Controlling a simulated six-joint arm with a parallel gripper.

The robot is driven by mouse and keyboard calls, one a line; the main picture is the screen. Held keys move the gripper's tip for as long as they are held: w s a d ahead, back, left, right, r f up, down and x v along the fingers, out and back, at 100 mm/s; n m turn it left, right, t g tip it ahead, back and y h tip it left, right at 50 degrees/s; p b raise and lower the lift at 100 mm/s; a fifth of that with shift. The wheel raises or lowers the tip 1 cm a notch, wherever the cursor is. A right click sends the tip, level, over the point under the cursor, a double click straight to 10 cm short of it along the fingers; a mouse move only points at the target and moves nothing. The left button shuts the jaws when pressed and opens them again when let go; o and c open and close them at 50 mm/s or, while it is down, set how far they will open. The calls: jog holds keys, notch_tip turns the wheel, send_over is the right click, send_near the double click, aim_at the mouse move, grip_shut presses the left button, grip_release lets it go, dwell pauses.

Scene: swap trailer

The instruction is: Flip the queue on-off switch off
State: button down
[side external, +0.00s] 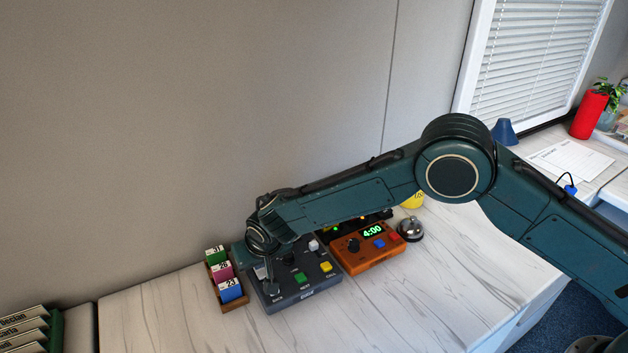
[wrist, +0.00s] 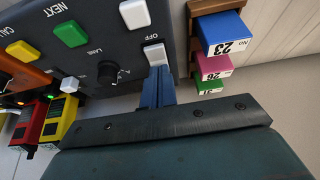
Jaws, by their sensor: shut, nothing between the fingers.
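The queue switch (wrist: 155,55) is a white rocker on the dark grey control panel (wrist: 97,20), with the word OFF printed beside it in the wrist view. The panel (side external: 290,300) also shows in the side view, on the white counter. My gripper (wrist: 158,72) is shut and empty, its blue fingertips right at the switch's near edge. I cannot tell whether they touch it or which way the rocker is tipped. In the side view my gripper (side external: 271,287) points down over the panel's left part and hides some of its controls.
The panel also carries a green button (wrist: 70,33), a yellow button (wrist: 20,50), white buttons and a black LANE knob (wrist: 108,72). A wooden rack of number cards (side external: 235,306) stands close at the panel's left. An orange timer (side external: 366,262) and a bell (side external: 411,230) are to its right.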

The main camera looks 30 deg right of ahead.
aim_at(261, 271)
jog(key=shift+r, duration=0.1)
dwell(0.3)
jog(key=shift+w+r, duration=0.1)
jog(key=shift+r, duration=0.65)
notch_tip(261, 271, up, 2)
jog(key=shift+w+r, duration=0.1)
jog(key=shift+r, duration=0.05)
jog(key=s+r, duration=0.6)
jog(key=r, duration=0.1)
jog(key=shift+s+r, duration=0.3)
